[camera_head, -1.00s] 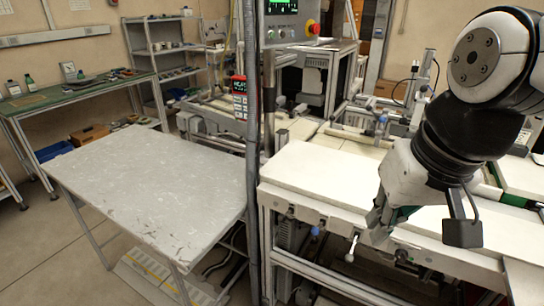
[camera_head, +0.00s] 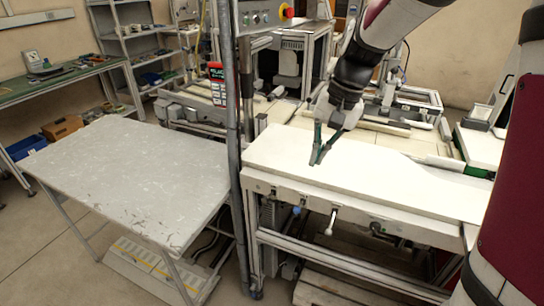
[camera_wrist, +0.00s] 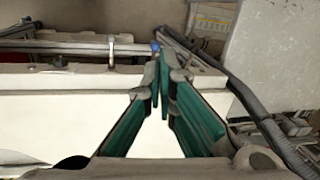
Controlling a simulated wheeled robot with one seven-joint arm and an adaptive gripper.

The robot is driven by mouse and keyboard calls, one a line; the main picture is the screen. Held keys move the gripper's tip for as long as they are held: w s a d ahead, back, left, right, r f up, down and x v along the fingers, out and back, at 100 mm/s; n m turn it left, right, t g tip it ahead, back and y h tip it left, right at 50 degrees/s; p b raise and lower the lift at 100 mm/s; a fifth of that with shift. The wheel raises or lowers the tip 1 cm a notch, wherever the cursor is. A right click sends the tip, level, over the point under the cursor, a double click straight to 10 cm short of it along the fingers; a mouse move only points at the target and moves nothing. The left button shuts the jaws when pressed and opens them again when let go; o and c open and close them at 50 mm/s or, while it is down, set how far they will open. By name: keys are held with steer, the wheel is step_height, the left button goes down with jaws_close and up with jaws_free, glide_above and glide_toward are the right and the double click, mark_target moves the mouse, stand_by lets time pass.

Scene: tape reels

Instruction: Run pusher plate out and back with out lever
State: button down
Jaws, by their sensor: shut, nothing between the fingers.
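My gripper (camera_head: 316,160) has green finger pads and points down over the white bench top (camera_head: 400,178), behind its front edge. It is shut and empty; the wrist view (camera_wrist: 161,88) shows the fingertips together. Below the bench's front edge hangs a lever with a pale handle (camera_head: 331,222), which also shows in the wrist view (camera_wrist: 111,50). To its left is a blue knob (camera_head: 297,210), seen just beyond the fingertips in the wrist view (camera_wrist: 155,46). No label tells which control is the out lever. I cannot pick out the pusher plate for sure.
A vertical grey post (camera_head: 231,150) with a red-and-black handset (camera_head: 217,84) stands left of the bench. A scuffed grey table (camera_head: 130,180) lies farther left. A control panel with a red stop button (camera_head: 287,12) is above. Machine frames stand behind the bench.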

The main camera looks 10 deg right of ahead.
mark_target(298, 207)
steer(key=w+d+f+m+p, duration=0.1)
steer(key=w+f, duration=0.4)
steer(key=shift+d+m+g, duration=0.3)
steer(key=shift+g, duration=0.1)
steer(key=shift+s+f, duration=0.1)
steer(key=shift+f, duration=0.05)
steer(key=p+x, duration=0.1)
steer(key=x, duration=0.6)
steer(key=p+x, duration=0.1)
steer(key=x, duration=0.5)
steer(key=shift+a+f, duration=0.3)
steer(key=shift+f, duration=0.05)
